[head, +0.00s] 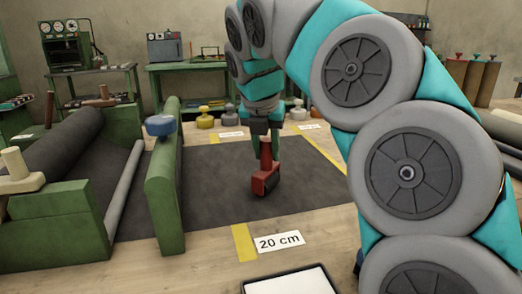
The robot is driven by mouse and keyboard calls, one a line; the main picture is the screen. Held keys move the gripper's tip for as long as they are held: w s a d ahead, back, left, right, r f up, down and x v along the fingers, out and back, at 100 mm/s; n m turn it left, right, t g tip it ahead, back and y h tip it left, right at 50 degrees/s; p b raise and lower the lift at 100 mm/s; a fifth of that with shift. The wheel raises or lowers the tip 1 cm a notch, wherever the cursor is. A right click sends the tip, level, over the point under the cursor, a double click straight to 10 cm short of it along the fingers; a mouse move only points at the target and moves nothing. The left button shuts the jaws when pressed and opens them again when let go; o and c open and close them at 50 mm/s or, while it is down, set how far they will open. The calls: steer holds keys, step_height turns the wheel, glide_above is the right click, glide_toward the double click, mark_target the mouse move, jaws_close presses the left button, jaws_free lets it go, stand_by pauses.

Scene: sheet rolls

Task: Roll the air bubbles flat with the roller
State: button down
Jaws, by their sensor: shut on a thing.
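My gripper (266,128) hangs down over the middle of the dark sheet and is shut on the handle of the red roller (266,182). The roller is upright, its handle at the top and its head low at the sheet; I cannot tell whether it touches. The dark sheet (215,190) lies flat on the wooden table, running out from under the green bar on the left. I cannot make out any air bubbles on it at this size. Part of the sheet on the right is hidden behind my arm.
A green roll stand (48,222) with a dark roll (50,150) is on the left. A green bar with a blue knob (160,125) stands beside the sheet. Several weights, including a yellow one (205,118), stand behind. A "20 cm" label (279,242) and white tray (290,282) are in front.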

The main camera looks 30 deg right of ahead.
steer(key=s+d, duration=0.2)
steer(key=d, duration=0.7)
steer(key=shift+s+d, duration=0.3)
steer(key=shift+s, duration=0.05)
stand_by(0.6)
step_height(320, 180, up, 6)
stand_by(0.7)
steer(key=shift+r, duration=0.1)
steer(key=shift+r, duration=1.4)
